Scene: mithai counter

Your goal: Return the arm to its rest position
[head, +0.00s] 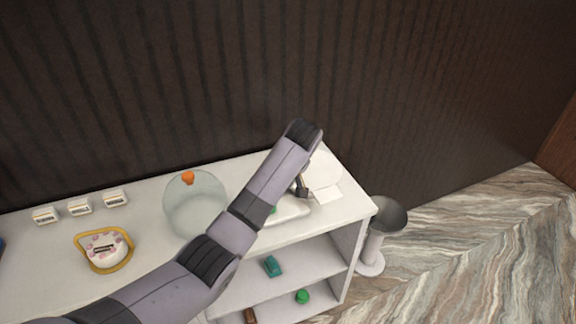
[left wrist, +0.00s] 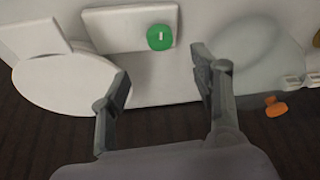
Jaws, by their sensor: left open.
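My left arm comes in from the lower left in the head view and reaches over the white counter (head: 155,200). Its gripper (head: 300,188) is mostly hidden behind the arm, near the counter's right end. In the left wrist view the left gripper (left wrist: 160,85) is open, its two fingers wide apart with nothing between them. A green round piece (left wrist: 160,37) lies on a white tray (left wrist: 112,28) just beyond the fingers. In the head view the arm partly covers this tray (head: 290,210). My right gripper is not in view.
A clear round glass dish (head: 190,212) with an orange piece (head: 188,177) by it stands left of the arm. Shelves below hold a teal block (head: 272,266). A grey bin (head: 382,218) stands right.

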